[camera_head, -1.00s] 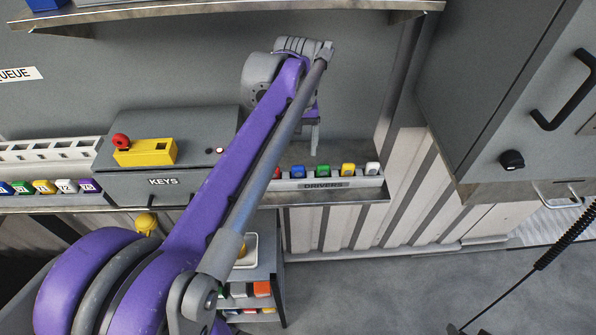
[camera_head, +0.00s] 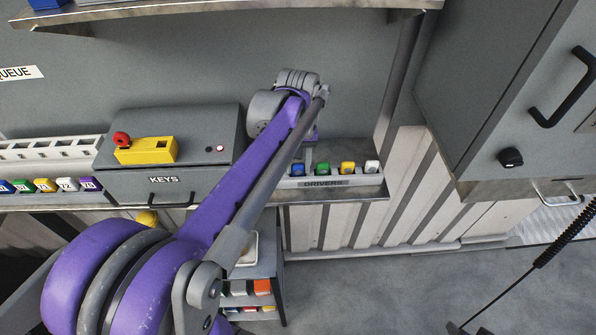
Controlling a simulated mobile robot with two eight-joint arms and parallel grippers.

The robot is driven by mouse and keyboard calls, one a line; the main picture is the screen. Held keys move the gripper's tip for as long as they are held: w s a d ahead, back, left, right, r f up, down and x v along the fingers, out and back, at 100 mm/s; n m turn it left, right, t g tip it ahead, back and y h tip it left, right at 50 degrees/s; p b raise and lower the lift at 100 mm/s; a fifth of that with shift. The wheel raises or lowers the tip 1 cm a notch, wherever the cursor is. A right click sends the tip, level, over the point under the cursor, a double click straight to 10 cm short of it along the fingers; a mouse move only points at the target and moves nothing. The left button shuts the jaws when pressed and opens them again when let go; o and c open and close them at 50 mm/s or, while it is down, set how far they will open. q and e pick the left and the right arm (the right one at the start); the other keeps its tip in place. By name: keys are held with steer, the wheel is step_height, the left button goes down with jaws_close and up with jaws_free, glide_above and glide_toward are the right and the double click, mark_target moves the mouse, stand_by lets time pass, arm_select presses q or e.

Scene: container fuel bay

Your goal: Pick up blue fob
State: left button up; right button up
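A blue fob (camera_head: 298,169) stands in the tray labelled DRIVERS (camera_head: 345,182), next to green, yellow and white fobs. My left arm reaches in from the lower left. My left gripper (camera_head: 309,155) points down just above and behind the blue fob, partly hidden by its own arm. I see little of its fingers, so I cannot tell whether they are apart or touching the fob. Another blue fob (camera_head: 6,187) sits in the numbered row at the far left. My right gripper is not in view.
A grey KEYS box (camera_head: 165,190) with a yellow block (camera_head: 145,151) on top stands left of the tray. A metal shelf (camera_head: 230,10) runs above. A grey cabinet (camera_head: 490,110) is at the right. A low rack (camera_head: 262,262) with coloured items stands below.

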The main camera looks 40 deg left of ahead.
mark_target(298, 166)
arm_select(q)
jaws_close()
steer(key=shift+r, duration=0.15)
steer(key=shift+r, duration=0.25)
steer(key=r, duration=0.2)
steer(key=shift+s+d+r, duration=0.2)
steer(key=shift+s+r, duration=0.05)
steer(key=shift+r, duration=0.15)
steer(key=s+d+b, duration=0.2)
steer(key=s+d, duration=0.9)
steer(key=s, duration=0.2)
step_height(298, 166, up, 6)
steer(key=p, duration=0.3)
steer(key=shift+r+p, duration=0.2)
steer(key=shift+p, duration=0.15)
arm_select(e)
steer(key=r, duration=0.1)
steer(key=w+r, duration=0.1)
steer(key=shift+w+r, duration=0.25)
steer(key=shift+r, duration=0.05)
arm_select(q)
steer(key=shift+s+d, duration=0.1)
